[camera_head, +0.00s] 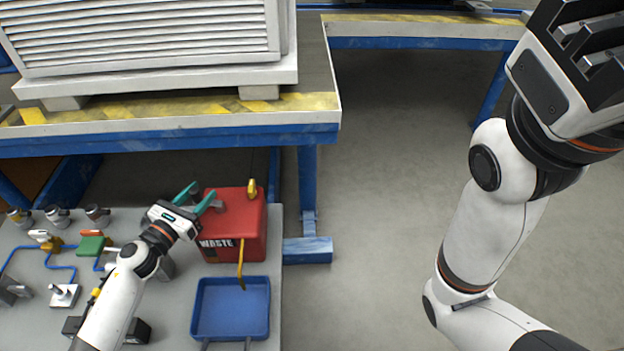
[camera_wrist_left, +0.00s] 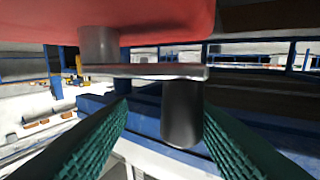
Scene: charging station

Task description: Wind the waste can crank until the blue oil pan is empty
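The red waste can (camera_head: 247,238) stands on the grey bench with its WASTE label facing me. Its crank has a flat metal arm (camera_wrist_left: 145,71) and a dark handle (camera_wrist_left: 182,112), both clear in the left wrist view. My left gripper (camera_head: 196,198) is open beside the can, its teal fingers (camera_wrist_left: 155,140) on either side of the handle with gaps showing. The blue oil pan (camera_head: 232,310) lies in front of the can; I cannot tell how much oil is in it. My right gripper (camera_head: 592,48) is raised at the upper right, partly cut off, its opening unclear.
A yellow spout (camera_head: 241,262) hangs from the can over the pan. Valves, blue hoses and a green block (camera_head: 92,246) crowd the bench at left. A blue-framed table (camera_head: 180,140) with a louvred white box stands behind. The floor at right is clear.

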